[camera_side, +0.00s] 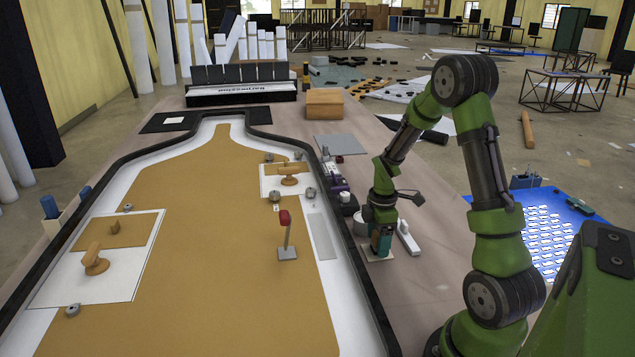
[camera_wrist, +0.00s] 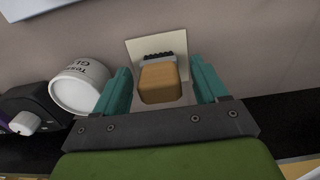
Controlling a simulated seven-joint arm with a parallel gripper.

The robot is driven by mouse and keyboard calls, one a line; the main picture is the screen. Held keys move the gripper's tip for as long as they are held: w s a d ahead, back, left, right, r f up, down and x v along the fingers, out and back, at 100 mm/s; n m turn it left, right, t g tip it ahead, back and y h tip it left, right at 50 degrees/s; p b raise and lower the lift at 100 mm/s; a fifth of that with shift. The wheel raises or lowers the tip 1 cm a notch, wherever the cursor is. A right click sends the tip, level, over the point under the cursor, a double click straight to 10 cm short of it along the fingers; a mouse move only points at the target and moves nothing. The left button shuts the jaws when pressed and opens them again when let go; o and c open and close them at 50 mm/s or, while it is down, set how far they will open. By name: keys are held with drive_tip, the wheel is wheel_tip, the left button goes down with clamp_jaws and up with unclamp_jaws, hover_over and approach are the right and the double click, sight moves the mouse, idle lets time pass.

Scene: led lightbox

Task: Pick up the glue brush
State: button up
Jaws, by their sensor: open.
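The glue brush (camera_wrist: 160,84) has a wooden handle and a metal band with dark bristles, on a square cream pad (camera_wrist: 136,47) in the wrist view. My gripper (camera_wrist: 163,88) is open, its two teal fingers on either side of the wooden handle. A gap shows on the left; the right finger is closer to the handle. I cannot tell whether it touches. In the side view my gripper (camera_side: 381,241) points down low over the pad (camera_side: 379,256), and the brush is mostly hidden by the fingers.
A white glue pot (camera_wrist: 80,90) stands just left of the fingers in the wrist view. A dark device with a white knob (camera_wrist: 25,122) is beyond it. In the side view a white bar (camera_side: 408,238) lies right of my gripper, and the black-rimmed lightbox (camera_side: 358,281) lies left.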

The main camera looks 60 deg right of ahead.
drive_tip(key=shift+f, duration=0.15)
drive_tip(key=c, duration=1.1)
drive_tip(key=shift+o, duration=0.2)
wheel_tip(320, 180, up, 10)
drive_tip(key=shift+r, duration=0.1)
drive_tip(key=o, duration=0.4)
drive_tip(key=shift+c, duration=1.4)
